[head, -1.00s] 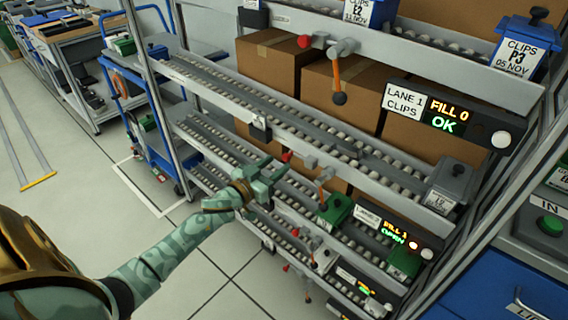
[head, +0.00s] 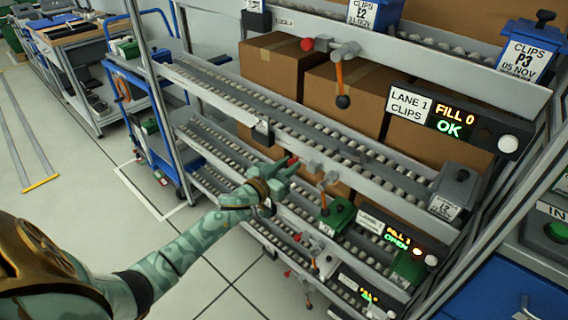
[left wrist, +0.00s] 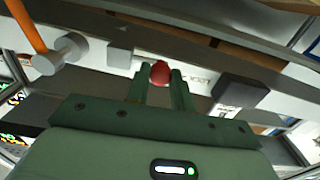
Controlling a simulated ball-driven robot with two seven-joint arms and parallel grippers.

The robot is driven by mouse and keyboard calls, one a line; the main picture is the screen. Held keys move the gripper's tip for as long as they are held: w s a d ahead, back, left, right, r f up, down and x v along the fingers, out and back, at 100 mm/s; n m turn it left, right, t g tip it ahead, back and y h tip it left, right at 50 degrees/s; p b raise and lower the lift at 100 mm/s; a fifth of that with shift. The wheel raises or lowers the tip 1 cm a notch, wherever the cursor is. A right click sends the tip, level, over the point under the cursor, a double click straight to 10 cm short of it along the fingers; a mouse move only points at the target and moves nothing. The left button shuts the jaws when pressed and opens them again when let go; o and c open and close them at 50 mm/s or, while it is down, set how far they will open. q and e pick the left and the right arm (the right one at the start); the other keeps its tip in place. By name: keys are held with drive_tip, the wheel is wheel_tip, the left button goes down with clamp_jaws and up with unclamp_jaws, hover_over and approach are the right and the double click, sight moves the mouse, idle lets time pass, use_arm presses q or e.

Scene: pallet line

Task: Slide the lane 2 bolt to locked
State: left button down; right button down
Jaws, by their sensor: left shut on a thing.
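The lane 2 bolt shows as a red knob (head: 293,160) on the second rail down, with a grey block to its right. In the left wrist view the red knob (left wrist: 160,72) sits between the two finger ends. My left gripper (head: 287,168) is shut on this knob, its fingers on both sides. The lane 2 display (head: 397,238) reads "FILL 1" in orange and "OPEN" in green, with a red light beside it. An orange lever (head: 324,198) hangs to the right of the bolt. My right gripper is not in view.
Above is lane 1, with its own red knob (head: 307,44), orange lever (head: 341,82) and display (head: 455,118) reading "FILL 0 OK". A green bin (head: 338,214) stands on the lane 2 rollers. Cardboard boxes (head: 345,97) fill the back. Floor is open at left.

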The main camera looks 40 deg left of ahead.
sight(308, 165)
use_arm(q)
drive_tip(key=d+p, duration=0.1)
drive_tip(key=d, duration=0.2)
drive_tip(key=shift+s+d+r, duration=0.1)
drive_tip(key=shift+s+r, duration=0.05)
drive_tip(key=shift+d+f, duration=0.2)
drive_tip(key=shift+d, duration=0.05)
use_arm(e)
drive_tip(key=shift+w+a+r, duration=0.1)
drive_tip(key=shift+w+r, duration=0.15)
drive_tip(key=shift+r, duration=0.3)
use_arm(q)
drive_tip(key=c, duration=1.2)
unclamp_jaws()
drive_tip(key=shift+d, duration=0.1)
drive_tip(key=shift+c, duration=0.2)
drive_tip(key=shift+s, duration=0.1)
drive_tip(key=s+a+p, duration=0.1)
drive_tip(key=s+p, duration=0.3)
drive_tip(key=s, duration=1.2)
drive_tip(key=shift+a, duration=0.2)
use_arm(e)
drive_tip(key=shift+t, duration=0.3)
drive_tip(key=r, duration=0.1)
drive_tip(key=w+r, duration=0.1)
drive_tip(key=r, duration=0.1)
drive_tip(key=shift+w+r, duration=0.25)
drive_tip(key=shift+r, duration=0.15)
